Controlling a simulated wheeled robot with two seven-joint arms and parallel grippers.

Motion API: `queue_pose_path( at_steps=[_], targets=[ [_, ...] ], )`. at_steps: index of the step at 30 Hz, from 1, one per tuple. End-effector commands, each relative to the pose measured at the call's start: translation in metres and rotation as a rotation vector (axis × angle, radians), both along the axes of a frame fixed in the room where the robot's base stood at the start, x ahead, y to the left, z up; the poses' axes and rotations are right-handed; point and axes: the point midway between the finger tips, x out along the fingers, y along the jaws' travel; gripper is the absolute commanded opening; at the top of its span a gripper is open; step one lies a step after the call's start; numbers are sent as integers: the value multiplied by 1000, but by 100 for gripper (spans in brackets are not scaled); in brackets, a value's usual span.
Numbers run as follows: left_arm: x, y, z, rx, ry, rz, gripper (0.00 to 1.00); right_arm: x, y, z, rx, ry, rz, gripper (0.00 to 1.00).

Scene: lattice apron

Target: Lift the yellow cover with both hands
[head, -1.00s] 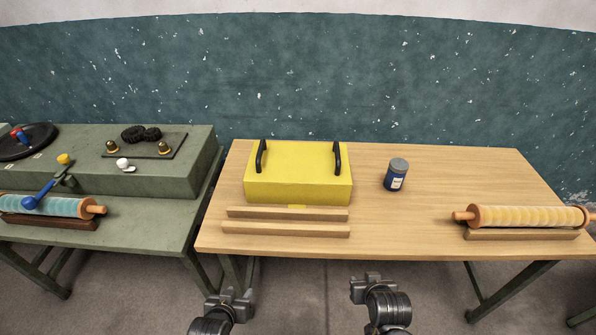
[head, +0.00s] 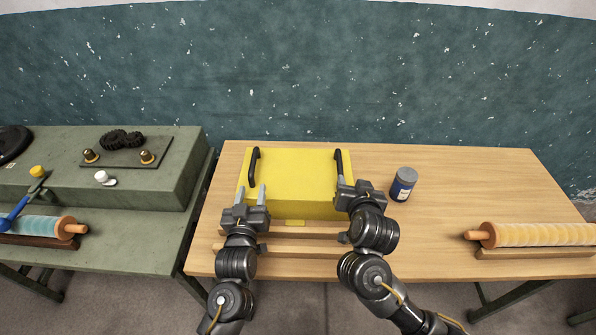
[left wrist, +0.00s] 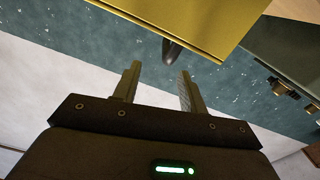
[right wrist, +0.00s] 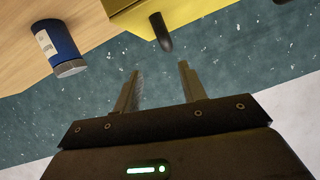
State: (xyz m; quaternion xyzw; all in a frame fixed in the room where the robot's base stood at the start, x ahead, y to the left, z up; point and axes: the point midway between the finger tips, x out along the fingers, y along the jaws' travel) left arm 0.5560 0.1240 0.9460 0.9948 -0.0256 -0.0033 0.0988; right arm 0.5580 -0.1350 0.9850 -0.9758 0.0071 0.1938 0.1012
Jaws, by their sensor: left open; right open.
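The yellow cover (head: 298,176) sits on the wooden table, a box shape with a black handle on each side of its top. The left handle (head: 254,166) and right handle (head: 338,162) stand upright. My left gripper (head: 251,194) is open and empty at the cover's front left, in front of the left handle. My right gripper (head: 355,183) is open at the front right, near the right handle. In the left wrist view the cover (left wrist: 195,22) and a handle end (left wrist: 172,50) lie beyond the open fingers. The right wrist view shows a handle end (right wrist: 164,42) beyond its fingers, apart from them.
A blue jar with a grey lid (head: 403,184) stands right of the cover, close to my right gripper. Wooden strips (head: 300,236) lie in front of the cover. A yellow roller (head: 535,234) lies at the right. A green bench (head: 150,190) stands at the left.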

Motion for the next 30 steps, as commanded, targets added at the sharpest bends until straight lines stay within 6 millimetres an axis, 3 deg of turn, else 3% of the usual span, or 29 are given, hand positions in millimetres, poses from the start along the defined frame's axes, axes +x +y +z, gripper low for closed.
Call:
queue_pose_path(
  at_steps=[4, 10, 24, 30],
  targets=[
    [-3, 12, -1, 1, 2, 20, 42, 3, 12, 1, 0, -1, 22, 41],
    [6, 14, -1, 2, 2, 24, 42, 12, 14, -3, -4, -2, 25, 41],
    [82, 10, -1, 2, 3, 21, 42, 81, 15, -32, -3, 0, 21, 41],
    [100, 9, -2, 2, 3, 20, 42, 98, 16, -39, 0, -1, 21, 41]
  ],
)
